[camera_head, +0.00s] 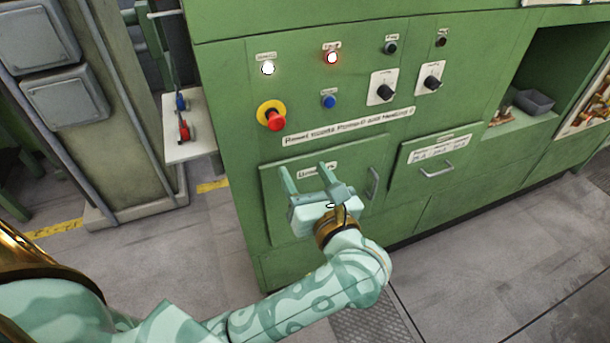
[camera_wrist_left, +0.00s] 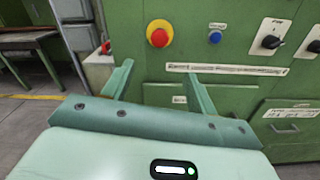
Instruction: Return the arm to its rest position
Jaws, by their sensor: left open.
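My left gripper (camera_head: 305,176) is open and empty, held in front of the lower left door of the green cabinet (camera_head: 230,80). Its arm (camera_head: 300,290) comes in from the lower left of the head view and reaches forward. In the left wrist view the two fingers of the left gripper (camera_wrist_left: 160,80) stand apart with nothing between them. Beyond them are the red emergency button (camera_wrist_left: 158,33) with its yellow ring and a blue button (camera_wrist_left: 215,37). My right gripper is not in view.
The cabinet front has a lit white lamp (camera_head: 268,68), a lit red lamp (camera_head: 331,58) and black rotary knobs (camera_head: 385,92). A drawer handle (camera_head: 437,170) sticks out to the right. A small white shelf (camera_head: 190,145) is at the left. Grey floor is free at the lower right.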

